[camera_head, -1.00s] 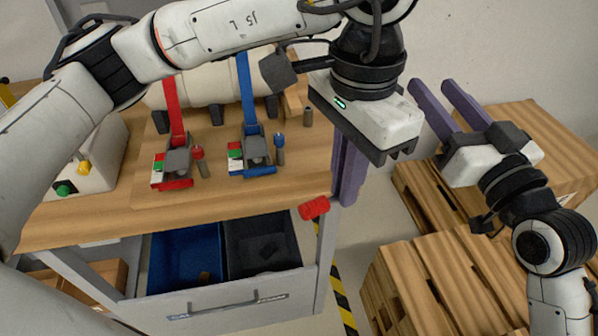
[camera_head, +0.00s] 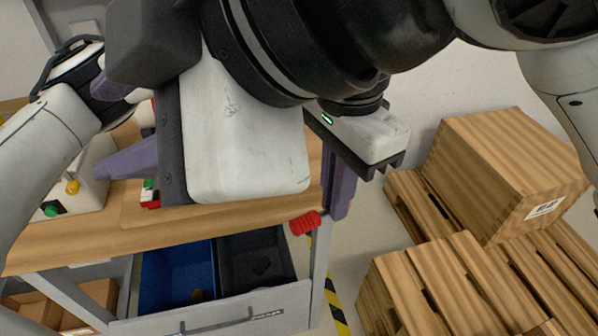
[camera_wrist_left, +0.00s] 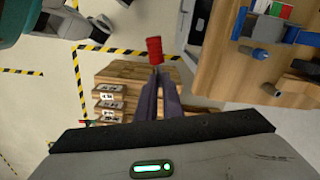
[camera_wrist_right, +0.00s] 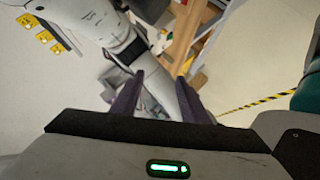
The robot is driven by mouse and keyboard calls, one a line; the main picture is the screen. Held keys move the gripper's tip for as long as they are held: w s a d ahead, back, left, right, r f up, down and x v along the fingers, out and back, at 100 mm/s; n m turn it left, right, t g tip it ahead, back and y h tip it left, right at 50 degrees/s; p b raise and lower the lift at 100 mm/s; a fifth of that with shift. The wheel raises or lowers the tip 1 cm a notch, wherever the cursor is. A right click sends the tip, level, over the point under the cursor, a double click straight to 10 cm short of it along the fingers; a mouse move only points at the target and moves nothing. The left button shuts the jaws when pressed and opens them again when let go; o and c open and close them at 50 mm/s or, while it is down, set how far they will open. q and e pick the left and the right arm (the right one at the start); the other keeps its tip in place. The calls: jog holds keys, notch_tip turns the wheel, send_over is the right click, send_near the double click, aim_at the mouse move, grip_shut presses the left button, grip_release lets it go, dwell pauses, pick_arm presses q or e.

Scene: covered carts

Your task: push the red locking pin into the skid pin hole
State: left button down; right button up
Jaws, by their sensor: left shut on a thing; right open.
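The red locking pin shows as a red ribbed cylinder (camera_head: 305,223) just past the front right corner of the table. It also shows in the left wrist view (camera_wrist_left: 154,50). My left gripper (camera_head: 335,208) points down beside the table's right edge and is shut on the pin, which sits at its fingertips (camera_wrist_left: 159,72). My right gripper (camera_head: 105,168) is large in the head view, its purple fingers pointing left over the table. In the right wrist view its fingers (camera_wrist_right: 158,85) are apart with nothing between them. I cannot make out the skid pin hole.
A wooden table (camera_head: 75,236) has a drawer with blue (camera_head: 180,272) and dark (camera_head: 258,262) bins. In the left wrist view, a blue-topped pin (camera_wrist_left: 258,53) stands on the table. Wooden pallets (camera_head: 440,275) and a wooden box (camera_head: 510,175) stand at the right.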

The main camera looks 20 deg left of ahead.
jog(key=d+f+n+t+h, duration=0.2)
jog(key=d+f+h, duration=0.1)
jog(key=f+h, duration=0.25)
jog(key=n+t+h, duration=0.1)
jog(key=t+h, duration=0.3)
jog(key=h, duration=0.2)
send_near(309, 217)
jog(key=x, duration=0.9)
jog(key=shift+r, duration=0.1)
grip_shut()
pick_arm(q)
jog(key=c, duration=1.8)
grip_release()
jog(key=shift+c, duration=0.2)
pick_arm(e)
jog(key=shift+a, duration=0.1)
